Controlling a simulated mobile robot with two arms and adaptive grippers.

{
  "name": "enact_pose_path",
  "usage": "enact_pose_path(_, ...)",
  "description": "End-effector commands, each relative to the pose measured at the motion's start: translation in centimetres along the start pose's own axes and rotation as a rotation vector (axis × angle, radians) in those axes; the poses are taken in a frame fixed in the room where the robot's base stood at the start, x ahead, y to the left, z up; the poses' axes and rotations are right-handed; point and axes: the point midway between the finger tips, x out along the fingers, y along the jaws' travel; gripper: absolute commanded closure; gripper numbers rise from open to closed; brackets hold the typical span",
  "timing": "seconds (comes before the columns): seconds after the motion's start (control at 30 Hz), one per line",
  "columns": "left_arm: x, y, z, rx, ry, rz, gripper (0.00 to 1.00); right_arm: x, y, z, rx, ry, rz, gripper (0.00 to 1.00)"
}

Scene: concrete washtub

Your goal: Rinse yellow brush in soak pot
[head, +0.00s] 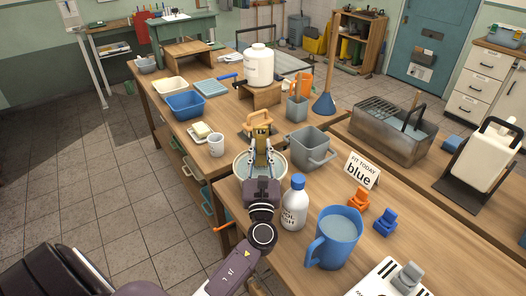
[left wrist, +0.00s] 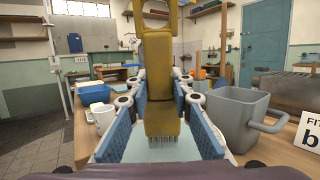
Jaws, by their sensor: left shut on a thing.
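My left gripper (head: 262,150) is shut on the yellow brush (head: 262,122). The brush stands upright between the blue finger pads in the left wrist view (left wrist: 158,70), handle up and bristles down. A pale round pot (head: 239,168) with bluish water stands directly below the gripper, and looks like the soak pot. The gripper and wrist hide much of it. In the left wrist view the bristles hang over a pale surface; I cannot tell whether they touch the water. My right gripper is not in view.
A grey square bucket (head: 312,148) stands close right of the pot. A white bottle with a blue cap (head: 294,205) and a blue jug (head: 335,238) stand in front. A white mug (head: 216,145) is at the left. Bare bench lies around the orange and blue clips (head: 359,200).

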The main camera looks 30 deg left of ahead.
Motion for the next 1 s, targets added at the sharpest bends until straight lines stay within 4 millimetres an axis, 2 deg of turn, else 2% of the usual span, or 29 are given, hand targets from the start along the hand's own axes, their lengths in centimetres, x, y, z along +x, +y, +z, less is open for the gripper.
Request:
enact_pose_path(0.27,-0.3,0.0,0.1,0.0,-0.001,0.0,1.0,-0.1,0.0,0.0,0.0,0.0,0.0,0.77)
enact_pose_path(0.6,-2.5,0.5,0.7,0.0,0.0,0.0,1.0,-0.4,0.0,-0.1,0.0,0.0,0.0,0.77)
enact_pose_path(1.0,-2.6,-0.1,0.6,-0.002,0.0,0.0,1.0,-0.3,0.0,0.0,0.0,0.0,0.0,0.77)
